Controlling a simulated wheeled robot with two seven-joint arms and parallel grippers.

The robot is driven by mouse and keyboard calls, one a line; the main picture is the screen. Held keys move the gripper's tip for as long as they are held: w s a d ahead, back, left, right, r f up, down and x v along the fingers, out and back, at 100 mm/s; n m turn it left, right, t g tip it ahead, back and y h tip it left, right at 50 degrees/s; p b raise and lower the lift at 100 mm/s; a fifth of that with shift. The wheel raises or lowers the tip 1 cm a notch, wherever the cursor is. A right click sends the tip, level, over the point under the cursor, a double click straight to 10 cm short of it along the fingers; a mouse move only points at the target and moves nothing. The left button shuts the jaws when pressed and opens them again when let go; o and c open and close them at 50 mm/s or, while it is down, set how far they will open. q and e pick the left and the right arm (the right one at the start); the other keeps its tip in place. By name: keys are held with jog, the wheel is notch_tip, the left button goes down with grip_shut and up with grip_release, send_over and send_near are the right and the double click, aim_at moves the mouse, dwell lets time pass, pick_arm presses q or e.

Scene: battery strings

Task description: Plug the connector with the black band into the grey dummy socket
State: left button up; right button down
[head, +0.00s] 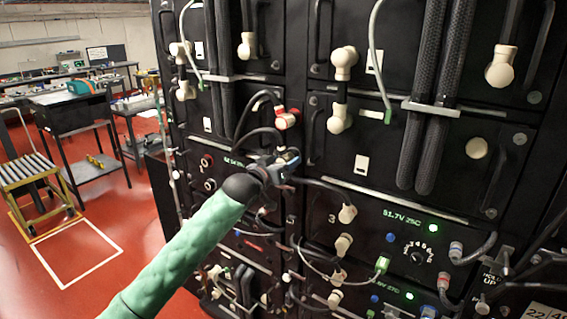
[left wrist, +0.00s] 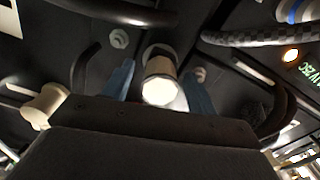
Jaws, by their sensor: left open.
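My left gripper (head: 286,165) is at the front of the black battery rack, near the display that reads volts. In the left wrist view its two blue fingers (left wrist: 160,76) are open, one on each side of a cream cylindrical connector (left wrist: 160,85). I cannot tell whether the fingers touch it. In the head view the gripper hides that spot. I cannot pick out the grey dummy socket with certainty. My right gripper is not in view.
A red-banded connector (head: 287,119) sits just above the gripper. Cables loop around it, and thick braided hoses (head: 433,95) run down the rack. A yellow-framed roller cart (head: 36,178) stands on open red floor at left.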

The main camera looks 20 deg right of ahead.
pick_arm(q)
jog(key=shift+s+a+f, duration=0.1)
jog(key=shift+a, duration=0.05)
jog(key=shift+s+a+b, duration=0.1)
jog(key=shift+a+b, duration=0.15)
jog(key=shift+b, duration=0.05)
jog(key=b+v, duration=0.3)
jog(key=v, duration=0.4)
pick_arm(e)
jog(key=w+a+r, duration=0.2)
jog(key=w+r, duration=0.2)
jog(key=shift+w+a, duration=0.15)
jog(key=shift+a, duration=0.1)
pick_arm(q)
jog(key=shift+d, duration=0.1)
